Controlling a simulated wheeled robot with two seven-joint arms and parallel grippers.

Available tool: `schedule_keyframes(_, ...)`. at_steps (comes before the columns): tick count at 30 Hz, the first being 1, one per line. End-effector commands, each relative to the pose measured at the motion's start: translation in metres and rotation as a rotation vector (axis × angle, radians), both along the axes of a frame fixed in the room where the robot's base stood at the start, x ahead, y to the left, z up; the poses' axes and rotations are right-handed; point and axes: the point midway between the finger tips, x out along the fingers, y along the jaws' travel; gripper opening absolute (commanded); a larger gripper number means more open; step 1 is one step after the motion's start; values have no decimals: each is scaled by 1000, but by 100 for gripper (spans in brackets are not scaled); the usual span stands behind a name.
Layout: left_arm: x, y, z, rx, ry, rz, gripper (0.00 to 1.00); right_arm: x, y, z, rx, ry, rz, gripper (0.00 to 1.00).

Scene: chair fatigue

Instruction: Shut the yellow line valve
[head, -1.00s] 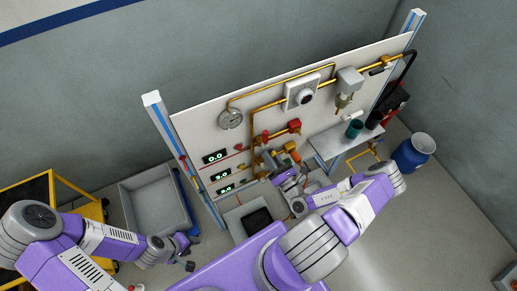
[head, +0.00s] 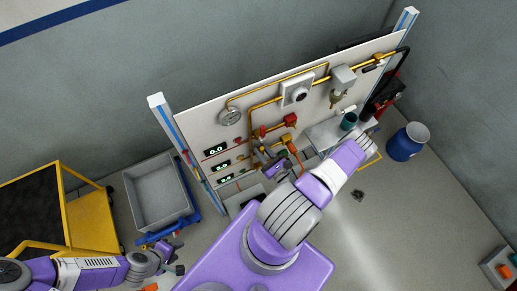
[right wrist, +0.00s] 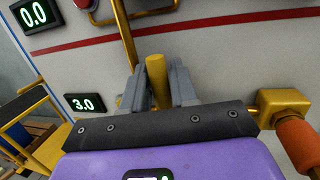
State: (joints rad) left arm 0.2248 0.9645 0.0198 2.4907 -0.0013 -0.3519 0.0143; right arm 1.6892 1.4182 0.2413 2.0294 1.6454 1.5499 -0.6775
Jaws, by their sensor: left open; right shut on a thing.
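In the right wrist view, a yellow bar-shaped handle (right wrist: 157,82) stands upright between the two grey fingers of my right gripper (right wrist: 160,88), which is shut on it. A thin yellow pipe (right wrist: 124,35) runs above it on the white panel. In the head view my right gripper (head: 275,170) is at the lower part of the panel, below the yellow piping; the handle is too small to make out there. My left gripper (head: 178,257) is open and empty, low at the left, away from the panel.
The white panel (head: 200,120) carries a gauge (head: 230,116), red valve parts (head: 290,120) and several digital displays (head: 215,149). In the wrist view a brass block (right wrist: 284,103) with an orange cylinder (right wrist: 302,142) is close at right. A grey bin (head: 160,195) and yellow cart (head: 90,220) stand left.

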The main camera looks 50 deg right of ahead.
Motion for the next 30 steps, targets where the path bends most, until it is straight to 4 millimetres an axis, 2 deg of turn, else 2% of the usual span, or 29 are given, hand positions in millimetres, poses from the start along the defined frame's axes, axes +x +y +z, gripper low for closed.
schedule_keyframes(9, 0, 0, 0, 0, 0, 0, 43, 0, 0, -1, -5, 5, 2, 0)
schedule_keyframes(10, 0, 0, 0, 0, 0, 0, 43, 0, 0, -1, -4, 5, 2, 31)
schedule_keyframes(13, 0, 0, 0, 0, 0, 0, 43, 0, 0, -1, -4, 5, 2, 46)
schedule_keyframes(14, 0, 0, 0, 0, 0, 0, 43, 0, 0, -1, -5, 4, 2, 48)
schedule_keyframes(23, 0, 0, 0, 0, 0, 0, 43, -2, 1, -1, -3, 4, 2, 48)
schedule_keyframes(26, 0, 0, -3, 0, 0, 0, 43, -12, 2, -4, -3, 6, 0, 48)
schedule_keyframes(30, 0, 0, -7, 0, 0, 0, 43, -35, 7, -7, -3, 6, -2, 48)
